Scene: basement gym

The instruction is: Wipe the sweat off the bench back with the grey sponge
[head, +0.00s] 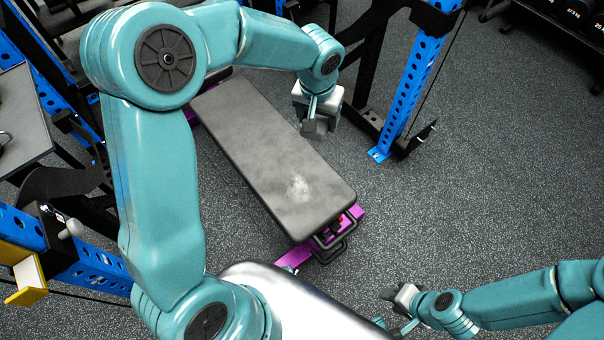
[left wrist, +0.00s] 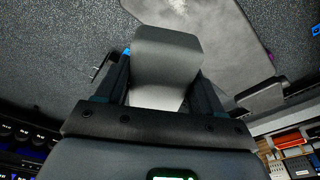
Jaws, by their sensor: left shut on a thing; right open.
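The bench back (head: 245,140) is a long dark grey pad lying flat in the middle of the head view. A pale, whitish sweat patch (head: 300,188) marks its near end; it also shows at the top of the left wrist view (left wrist: 203,14). My left gripper (head: 315,122) is shut on the grey sponge (left wrist: 165,62), a block between its two fingers. In the head view the gripper overlaps the pad's right edge, beyond the patch; the sponge seems to be above the pad, without clear contact. My right gripper (head: 393,295) is open and empty, low right, away from the bench.
A blue rack upright (head: 415,80) with black braces stands right of my left gripper. Another blue rack (head: 95,268) with a yellow-edged part (head: 28,280) is at left. The bench's purple frame (head: 350,215) shows below the pad. Speckled floor (head: 500,190) at right is free.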

